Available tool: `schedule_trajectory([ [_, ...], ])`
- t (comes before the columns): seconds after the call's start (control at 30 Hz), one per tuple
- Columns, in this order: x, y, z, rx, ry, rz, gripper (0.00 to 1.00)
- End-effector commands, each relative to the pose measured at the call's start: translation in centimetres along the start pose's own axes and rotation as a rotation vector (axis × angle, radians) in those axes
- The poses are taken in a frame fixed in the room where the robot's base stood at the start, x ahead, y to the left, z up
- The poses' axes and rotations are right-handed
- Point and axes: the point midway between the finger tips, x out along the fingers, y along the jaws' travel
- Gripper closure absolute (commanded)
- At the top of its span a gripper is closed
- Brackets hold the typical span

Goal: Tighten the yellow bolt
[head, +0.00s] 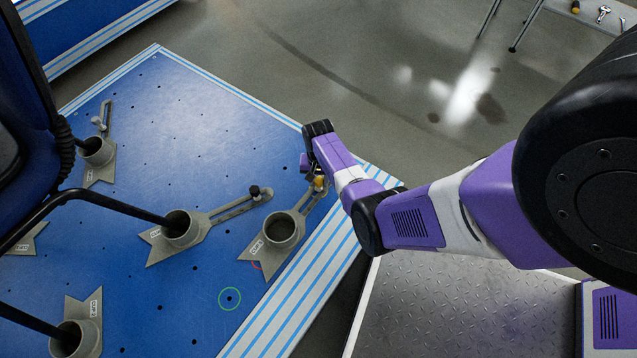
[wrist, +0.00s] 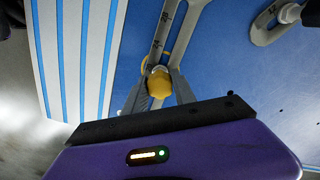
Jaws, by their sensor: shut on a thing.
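The yellow bolt (head: 319,183) sits on the slotted arm of a grey clamp (head: 266,248) near the right edge of the blue platform. In the wrist view the yellow bolt head (wrist: 159,82) is between my two fingers, over the clamp's slotted arm (wrist: 165,35). My gripper (wrist: 160,88) is shut on it; it also shows in the head view (head: 318,177), partly hidden by my wrist. The clamp's cup (head: 279,229) looks empty. How far the bolt is screwed in cannot be seen.
Other grey clamps hold the dark legs of a blue chair (head: 20,150); one has a dark bolt (head: 254,191). A green circle (head: 230,298) marks a platform hole, and a red arc (head: 257,266) shows beside the empty clamp. A tool table (head: 590,14) stands far right.

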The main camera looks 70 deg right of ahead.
Motion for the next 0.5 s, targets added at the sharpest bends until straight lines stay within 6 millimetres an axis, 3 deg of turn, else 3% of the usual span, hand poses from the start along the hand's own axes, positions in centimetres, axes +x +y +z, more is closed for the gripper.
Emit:
schedule_trajectory([
  [0.2,-0.07,0.06,0.09,0.204,-0.002,0.002,1.00],
  [0.5,0.01,0.09,0.08,0.228,-0.002,0.003,1.00],
])
